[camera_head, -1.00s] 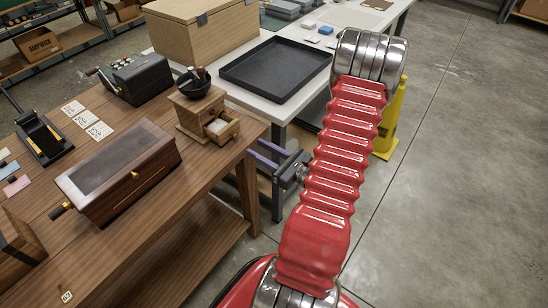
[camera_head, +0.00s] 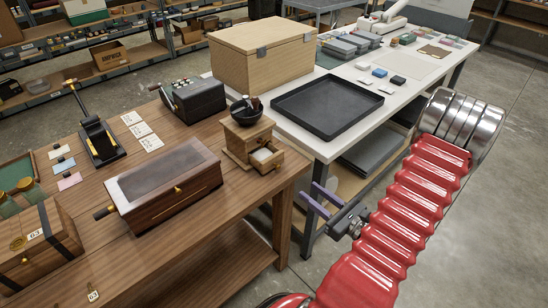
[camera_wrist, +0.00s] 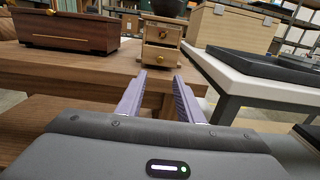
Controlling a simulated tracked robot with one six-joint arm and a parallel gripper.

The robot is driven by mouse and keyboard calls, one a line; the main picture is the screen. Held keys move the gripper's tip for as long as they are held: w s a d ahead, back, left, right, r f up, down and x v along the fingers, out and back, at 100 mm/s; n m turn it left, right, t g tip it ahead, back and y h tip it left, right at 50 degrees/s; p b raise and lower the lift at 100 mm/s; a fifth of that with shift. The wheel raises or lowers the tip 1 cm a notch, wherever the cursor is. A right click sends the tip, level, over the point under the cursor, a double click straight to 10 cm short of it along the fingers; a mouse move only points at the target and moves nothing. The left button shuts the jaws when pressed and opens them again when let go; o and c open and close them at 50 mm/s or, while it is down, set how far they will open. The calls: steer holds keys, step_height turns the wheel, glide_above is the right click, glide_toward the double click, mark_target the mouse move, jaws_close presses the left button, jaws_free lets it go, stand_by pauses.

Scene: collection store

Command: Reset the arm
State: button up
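My gripper (camera_head: 321,200) has two purple fingers, spread apart with nothing between them. In the head view it is in front of the right end of the wooden table, beside my red ribbed arm. In the wrist view the fingers (camera_wrist: 158,97) point at the table edge, below a small wooden drawer box (camera_wrist: 161,42). The fingers look apart from the table, though the exact gap is hard to judge.
The wooden table (camera_head: 150,240) carries a long dark box (camera_head: 165,184), a drawer box (camera_head: 250,143) and a black machine (camera_head: 194,100). The white table (camera_head: 330,149) holds a black tray (camera_head: 290,120) and a large wooden crate (camera_head: 240,70). Open floor (camera_head: 490,220) lies at right.

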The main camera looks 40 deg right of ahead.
steer(key=s+a+n+g+y, duration=0.3)
steer(key=a+n+g+y, duration=0.1)
steer(key=a+n+g, duration=0.4)
steer(key=s+a+n+g+y, duration=0.35)
steer(key=a+n+g, duration=0.35)
steer(key=a+n, duration=0.35)
steer(key=w+a+r+n+h, duration=0.2)
steer(key=r+n+h, duration=0.2)
steer(key=r+n, duration=0.2)
steer(key=w+a+r+n+h, duration=0.2)
steer(key=r+n+h, duration=0.3)
steer(key=r+n, duration=0.15)
steer(key=w+a+r+n+t, duration=0.1)
steer(key=a+r+n, duration=0.3)
steer(key=a+r, duration=0.4)
steer(key=shift+a+r+n+t+y, duration=0.25)
steer(key=shift+a+t+y, duration=0.2)
steer(key=shift+a+t, duration=0.35)
